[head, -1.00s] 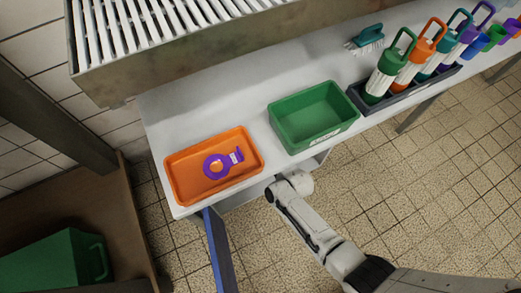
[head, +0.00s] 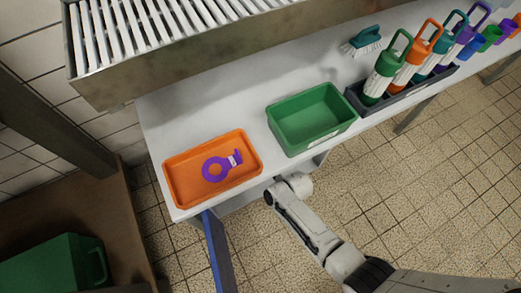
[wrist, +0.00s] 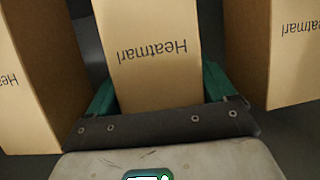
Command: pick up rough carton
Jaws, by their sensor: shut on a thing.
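A tan carton (wrist: 150,25) with upside-down dark lettering stands in the middle of the wrist view. My gripper (wrist: 160,88) has its green fingers at the left and right sides of this carton and is shut on it. The carton's near end lies close to the dark palm, and its far end runs out of the picture. In the head view my arm reaches in below the edge of the white table, and the gripper and cartons are hidden there.
Similar cartons flank the held one closely at left (wrist: 35,90) and right (wrist: 295,60). On the white table (head: 235,115) are an orange tray (head: 180,195) with a purple tag, a green bin (head: 305,130), a brush (head: 362,42) and a rack of bottles.

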